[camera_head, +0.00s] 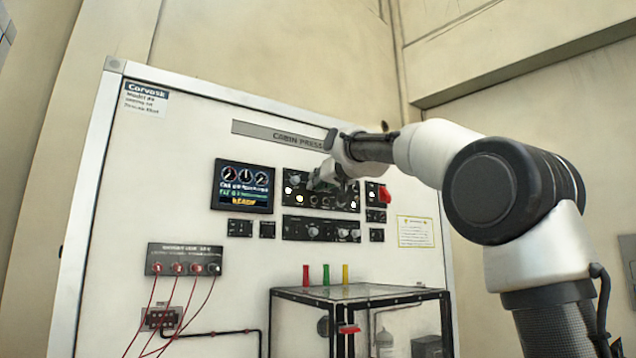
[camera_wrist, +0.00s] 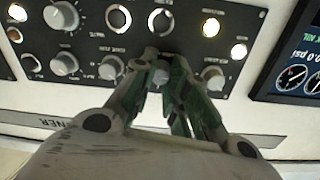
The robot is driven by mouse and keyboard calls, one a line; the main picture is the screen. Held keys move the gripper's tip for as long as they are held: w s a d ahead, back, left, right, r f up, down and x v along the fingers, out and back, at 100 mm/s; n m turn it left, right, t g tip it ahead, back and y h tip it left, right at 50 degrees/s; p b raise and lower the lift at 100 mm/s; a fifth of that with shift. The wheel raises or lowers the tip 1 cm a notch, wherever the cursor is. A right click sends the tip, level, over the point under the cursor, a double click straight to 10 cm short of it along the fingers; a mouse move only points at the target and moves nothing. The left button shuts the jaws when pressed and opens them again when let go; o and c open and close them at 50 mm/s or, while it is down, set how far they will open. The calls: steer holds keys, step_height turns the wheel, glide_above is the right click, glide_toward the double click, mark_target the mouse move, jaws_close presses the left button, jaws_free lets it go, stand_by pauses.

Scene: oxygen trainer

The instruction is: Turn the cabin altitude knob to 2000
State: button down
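The cabin pressure panel (camera_head: 295,200) is a black control panel on a white board, with several grey knobs and lit round lamps. My gripper (camera_head: 325,178) is at the panel's upper middle in the head view, hiding part of it. In the wrist view, my gripper's two fingers (camera_wrist: 162,66) stand on either side of a small grey knob (camera_wrist: 160,76). The fingertips are very close to its sides, but I cannot tell whether they press on it. The knob's label and pointer are too small or covered to read, so I cannot tell its setting or confirm which knob it is.
Other knobs sit close by, including one on the left (camera_wrist: 111,68) and one on the right (camera_wrist: 213,78). A display (camera_head: 243,187) is left of the panel, and a red switch (camera_head: 384,194) is right.

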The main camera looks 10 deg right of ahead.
steer(key=shift+m, duration=4.5)
steer(key=c, duration=1.4)
jaws_free()
steer(key=shift+o, duration=0.2)
